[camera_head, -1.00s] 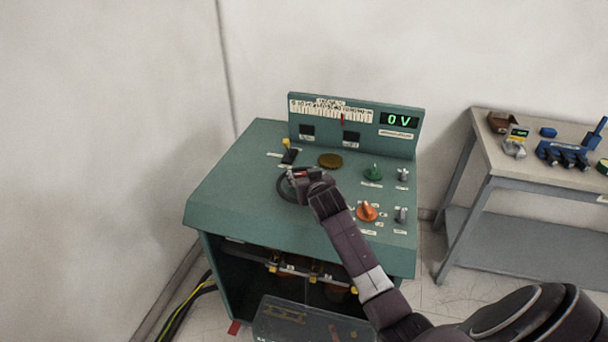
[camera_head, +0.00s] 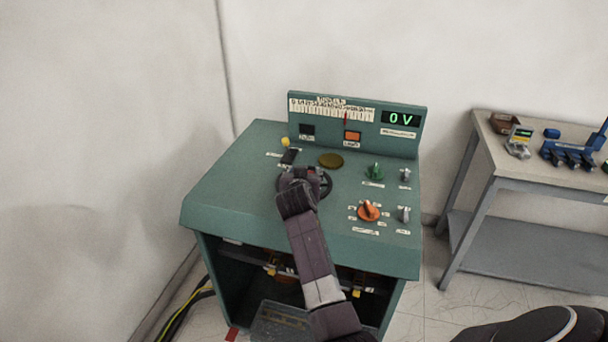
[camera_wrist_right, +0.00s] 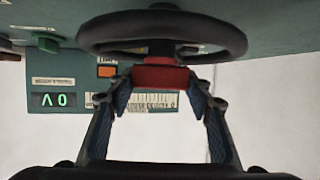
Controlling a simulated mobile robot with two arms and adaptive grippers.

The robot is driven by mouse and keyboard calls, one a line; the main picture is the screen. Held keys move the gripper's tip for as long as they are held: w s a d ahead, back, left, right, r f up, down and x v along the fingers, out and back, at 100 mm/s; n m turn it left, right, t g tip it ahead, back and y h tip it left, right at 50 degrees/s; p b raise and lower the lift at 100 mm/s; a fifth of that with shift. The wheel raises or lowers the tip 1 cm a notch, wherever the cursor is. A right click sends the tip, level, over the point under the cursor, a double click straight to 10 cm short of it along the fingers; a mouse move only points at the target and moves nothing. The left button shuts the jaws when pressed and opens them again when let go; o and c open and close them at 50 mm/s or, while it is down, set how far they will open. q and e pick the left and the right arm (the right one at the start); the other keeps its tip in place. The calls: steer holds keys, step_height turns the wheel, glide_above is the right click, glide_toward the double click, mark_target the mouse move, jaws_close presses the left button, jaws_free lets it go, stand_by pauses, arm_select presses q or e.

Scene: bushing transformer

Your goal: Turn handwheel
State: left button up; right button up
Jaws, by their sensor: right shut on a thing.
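The dark handwheel (camera_head: 327,186) lies on the sloped top of the green console (camera_head: 235,195), partly hidden by my right gripper (camera_head: 297,180). In the right wrist view the handwheel's dark rim (camera_wrist_right: 232,42) spans the top, with a red block (camera_wrist_right: 160,78) below it. The fingers of my right gripper (camera_wrist_right: 160,88) are on either side of this red block and shut on it. My left gripper is not in view.
The voltage display (camera_head: 400,119) reads 0 V. An orange lit window (camera_head: 352,137) is below the scale. Orange (camera_head: 368,210) and green (camera_head: 374,170) knobs are right of the wheel. A side table (camera_head: 500,165) with tools stands at the right.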

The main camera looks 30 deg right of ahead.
steer(key=o, duration=1.7)
step_height(320, 180, up, 10)
